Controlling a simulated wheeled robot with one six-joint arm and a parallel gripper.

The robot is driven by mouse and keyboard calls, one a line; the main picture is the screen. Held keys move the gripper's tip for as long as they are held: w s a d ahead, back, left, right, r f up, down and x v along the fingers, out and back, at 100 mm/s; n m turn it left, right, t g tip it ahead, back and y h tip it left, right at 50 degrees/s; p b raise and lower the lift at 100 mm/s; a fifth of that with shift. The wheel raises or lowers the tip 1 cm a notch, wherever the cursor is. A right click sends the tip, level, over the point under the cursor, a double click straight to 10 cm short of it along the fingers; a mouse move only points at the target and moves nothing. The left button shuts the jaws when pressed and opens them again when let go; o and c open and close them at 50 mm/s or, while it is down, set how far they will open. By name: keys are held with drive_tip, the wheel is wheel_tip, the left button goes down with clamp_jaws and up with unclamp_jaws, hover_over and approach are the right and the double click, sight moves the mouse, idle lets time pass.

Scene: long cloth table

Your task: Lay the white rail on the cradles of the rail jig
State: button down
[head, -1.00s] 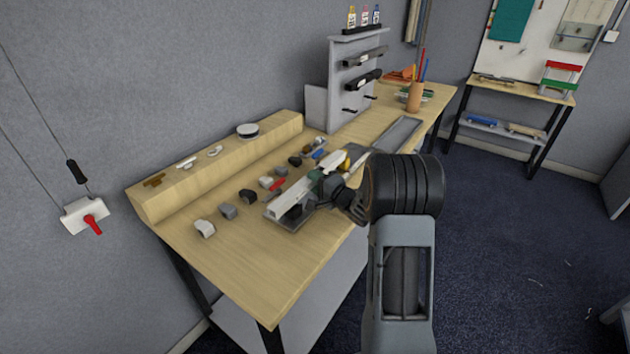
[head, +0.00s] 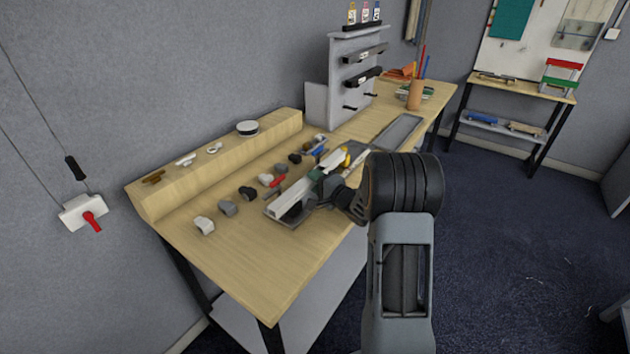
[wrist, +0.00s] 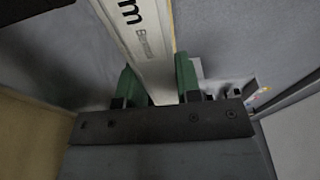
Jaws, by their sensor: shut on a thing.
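The white rail (head: 290,197) lies lengthwise over the rail jig, a grey base (head: 272,214) with dark parts near the front edge of the table. My gripper (head: 318,175) is shut on the rail and reaches in from the right. In the wrist view, the green fingers of my gripper (wrist: 160,82) stand on both sides of the rail (wrist: 142,35), which has dark lettering on its face. The rail and my gripper hide most of the cradles. I cannot tell whether the rail touches them.
Several small grey, white and black blocks (head: 227,207) and a red piece (head: 277,182) lie behind the jig. A wooden ledge (head: 215,155) runs along the wall with a round white item (head: 247,128) on it. A grey rack (head: 350,85) stands farther along.

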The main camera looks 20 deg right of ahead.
drive_tip(key=shift+f, duration=0.35)
drive_tip(key=c, duration=0.7)
unclamp_jaws()
drive_tip(key=shift+c, duration=0.2)
drive_tip(key=shift+s, duration=0.1)
